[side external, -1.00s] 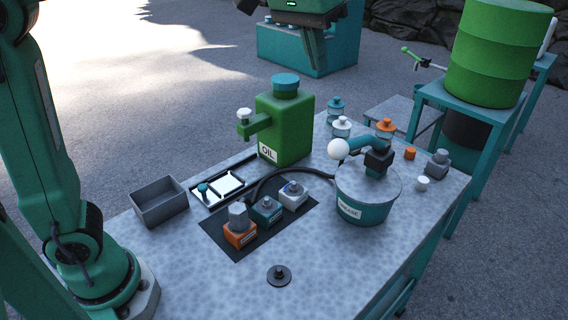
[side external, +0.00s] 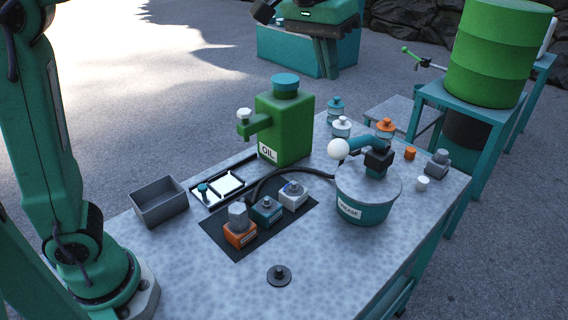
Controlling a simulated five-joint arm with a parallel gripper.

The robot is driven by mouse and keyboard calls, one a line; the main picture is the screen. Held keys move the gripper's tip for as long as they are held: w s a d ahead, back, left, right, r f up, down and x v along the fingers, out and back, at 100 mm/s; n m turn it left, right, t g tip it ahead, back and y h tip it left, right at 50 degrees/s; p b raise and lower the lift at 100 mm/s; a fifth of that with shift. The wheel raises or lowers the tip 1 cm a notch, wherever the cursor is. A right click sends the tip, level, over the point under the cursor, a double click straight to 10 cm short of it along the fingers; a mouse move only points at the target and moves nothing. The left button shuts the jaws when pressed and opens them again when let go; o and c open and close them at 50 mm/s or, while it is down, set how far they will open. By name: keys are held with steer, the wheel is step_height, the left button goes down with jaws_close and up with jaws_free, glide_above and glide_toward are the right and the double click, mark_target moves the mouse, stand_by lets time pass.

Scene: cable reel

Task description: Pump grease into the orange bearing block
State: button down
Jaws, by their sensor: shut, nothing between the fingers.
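The orange bearing block (side external: 240,239) sits at the front left of a black mat (side external: 234,256), with a grey hexagonal piece (side external: 238,216) on top. The teal grease bucket (side external: 366,208) stands to its right, labelled GREASE. Its pump arm (side external: 360,146) ends in a white ball knob (side external: 338,150). A black hose (side external: 290,170) curves from near the bucket towards the blocks; its far end is hard to make out. My gripper (side external: 328,75) hangs at the top of the picture, shut and empty, well above and away from the pump and block.
A teal block (side external: 267,211) and a white block (side external: 293,196) share the mat. A green oil can (side external: 285,128), grey bin (side external: 159,202) and several small pots stand around. A dark disc (side external: 279,275) lies in front. The front table surface is mostly clear.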

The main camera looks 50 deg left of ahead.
glide_toward(338, 139)
steer(key=x, duration=0.5)
steer(key=shift+w+a+f, duration=0.15)
steer(key=shift+w, duration=0.25)
steer(key=shift+f, duration=0.7)
steer(key=shift+s, duration=0.1)
